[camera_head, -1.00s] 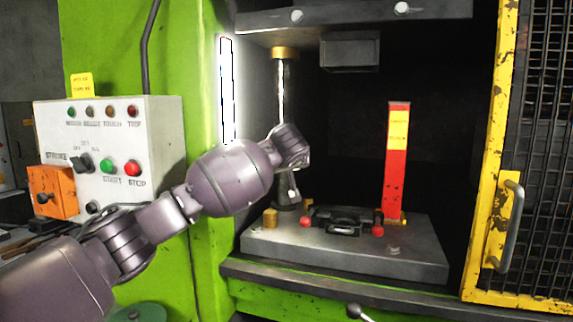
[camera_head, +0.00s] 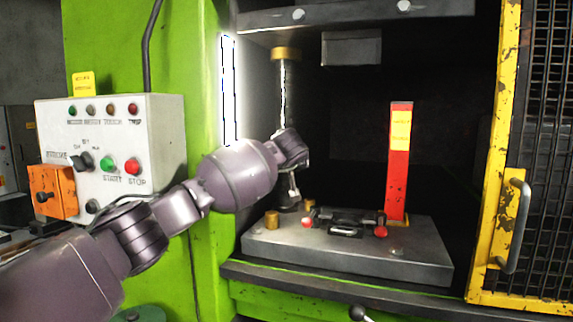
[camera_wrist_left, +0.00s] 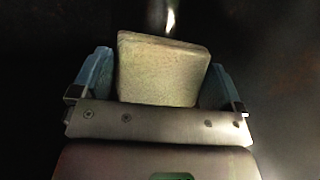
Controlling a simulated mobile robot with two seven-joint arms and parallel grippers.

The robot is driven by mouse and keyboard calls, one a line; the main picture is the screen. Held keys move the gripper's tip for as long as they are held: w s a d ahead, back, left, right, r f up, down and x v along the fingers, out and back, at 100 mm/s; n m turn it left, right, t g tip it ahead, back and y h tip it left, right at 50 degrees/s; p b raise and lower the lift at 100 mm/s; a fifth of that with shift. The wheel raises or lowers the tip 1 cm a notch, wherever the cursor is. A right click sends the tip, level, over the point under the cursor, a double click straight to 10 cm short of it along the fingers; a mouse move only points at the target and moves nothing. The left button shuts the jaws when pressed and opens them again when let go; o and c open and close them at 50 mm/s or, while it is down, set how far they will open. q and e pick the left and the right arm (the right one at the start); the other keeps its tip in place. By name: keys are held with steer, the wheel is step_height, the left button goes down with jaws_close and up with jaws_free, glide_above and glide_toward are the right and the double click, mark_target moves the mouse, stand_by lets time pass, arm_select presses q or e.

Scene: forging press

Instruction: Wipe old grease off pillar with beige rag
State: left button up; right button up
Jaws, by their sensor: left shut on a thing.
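The pillar (camera_head: 285,90) is a shiny upright metal column with a brass collar, at the left inside the press opening. My left arm reaches in from the left, and its wrist is in front of the pillar's lower part. In the head view the left gripper's fingers are hidden. In the left wrist view my left gripper (camera_wrist_left: 163,80) is shut on the beige rag (camera_wrist_left: 163,68), a folded pad between the blue fingers. A bright upright streak shows just beyond the rag; whether the rag touches the pillar I cannot tell. My right gripper is not in view.
A red and yellow upright block (camera_head: 399,165) stands on the grey bed plate (camera_head: 425,255), beside a black-handled die with red knobs (camera_head: 345,222). A control box (camera_head: 150,150) is at left. A yellow mesh guard (camera_head: 490,200) borders the right.

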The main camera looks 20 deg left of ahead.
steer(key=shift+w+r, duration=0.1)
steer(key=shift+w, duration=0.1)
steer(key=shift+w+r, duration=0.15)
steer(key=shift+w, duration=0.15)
arm_select(q)
steer(key=shift+w, duration=0.1)
steer(key=shift+w, duration=0.15)
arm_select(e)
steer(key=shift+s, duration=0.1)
arm_select(q)
steer(key=shift+w+a, duration=0.1)
steer(key=shift+w, duration=0.05)
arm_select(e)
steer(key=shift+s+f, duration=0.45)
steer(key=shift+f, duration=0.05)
arm_select(q)
steer(key=shift+w+b, duration=0.25)
steer(key=shift+b, duration=0.05)
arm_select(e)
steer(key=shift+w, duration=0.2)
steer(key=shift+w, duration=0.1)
